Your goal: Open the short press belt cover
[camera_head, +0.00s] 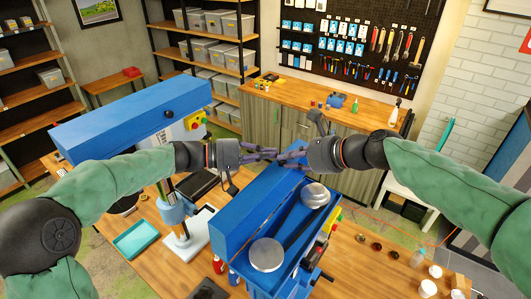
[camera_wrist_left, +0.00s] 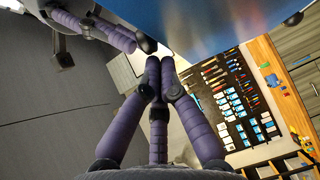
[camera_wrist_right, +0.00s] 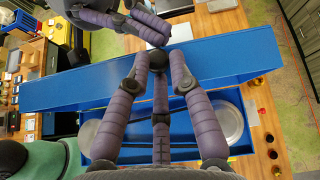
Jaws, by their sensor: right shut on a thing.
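The blue belt cover (camera_head: 240,222) of the nearer, shorter press stands raised along the left side of its housing. Two silver pulleys, one near (camera_head: 267,255) and one far (camera_head: 315,195), lie exposed with a dark belt beside them. My right gripper (camera_head: 297,156) is at the cover's far end. In the right wrist view its fingers close on a small dark knob (camera_wrist_right: 157,60) at the cover (camera_wrist_right: 245,62). My left gripper (camera_head: 260,153) is beside it, left of the cover; its fingertips are together (camera_wrist_left: 163,82) with nothing visible between them.
A second press with a closed blue cover (camera_head: 125,118) stands at the left. The wooden table (camera_head: 345,265) holds a teal tray (camera_head: 136,240) and small jars. A tool pegboard (camera_head: 385,25) and cabinets (camera_head: 270,115) stand behind.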

